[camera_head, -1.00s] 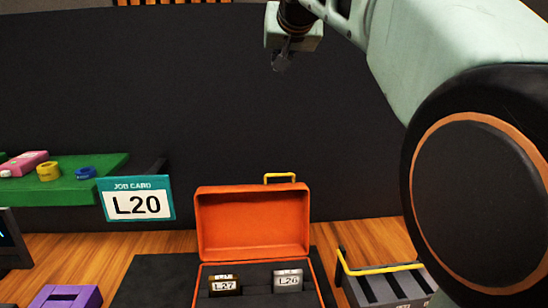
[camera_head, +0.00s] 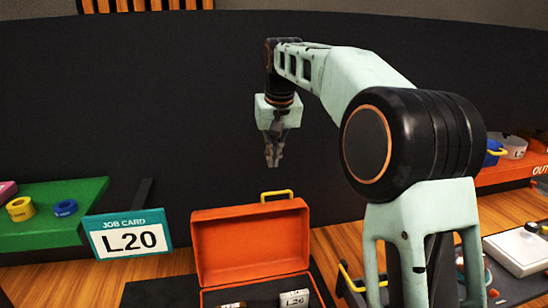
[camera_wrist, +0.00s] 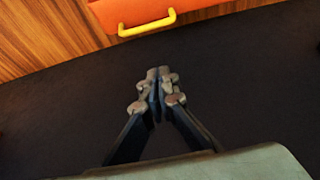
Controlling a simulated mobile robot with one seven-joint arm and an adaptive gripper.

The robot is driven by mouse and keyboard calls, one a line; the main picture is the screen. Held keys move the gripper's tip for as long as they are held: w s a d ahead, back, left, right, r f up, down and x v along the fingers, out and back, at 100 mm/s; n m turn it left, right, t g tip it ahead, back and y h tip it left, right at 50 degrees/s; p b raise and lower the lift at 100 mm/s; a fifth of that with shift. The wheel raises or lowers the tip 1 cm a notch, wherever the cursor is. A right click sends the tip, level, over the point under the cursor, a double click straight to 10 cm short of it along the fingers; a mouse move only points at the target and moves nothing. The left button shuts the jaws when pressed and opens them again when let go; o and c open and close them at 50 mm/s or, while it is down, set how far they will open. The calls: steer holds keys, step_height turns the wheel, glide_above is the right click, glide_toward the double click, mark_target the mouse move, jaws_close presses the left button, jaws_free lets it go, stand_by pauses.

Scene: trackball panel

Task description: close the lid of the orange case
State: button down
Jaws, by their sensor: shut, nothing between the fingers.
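The orange case (camera_head: 208,296) stands on a dark mat, with its lid (camera_head: 250,243) raised upright at the back. A yellow handle (camera_head: 277,194) sticks up from the lid's top edge. Two small labelled items, one dark and one grey (camera_head: 294,298), show inside the case. My gripper (camera_head: 273,163) is shut and empty, pointing down above the lid's handle and apart from it. In the wrist view my gripper (camera_wrist: 158,74) is over a dark surface, with the yellow handle (camera_wrist: 147,22) and orange lid edge (camera_wrist: 195,8) at the top of the picture.
A job card reading L20 (camera_head: 130,236) and a green shelf (camera_head: 50,225) with coloured rings stand at left. A grey rack with a yellow bar (camera_head: 350,278) is right of the case. A dark wall (camera_head: 150,100) stands behind.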

step_height(320, 180, down, 7)
steer(key=s, duration=0.1)
steer(key=shift+s+d, duration=0.15)
steer(key=shift+s, duration=0.05)
steer(key=shift+r, duration=0.15)
steer(key=shift+s, duration=0.2)
stand_by(0.4)
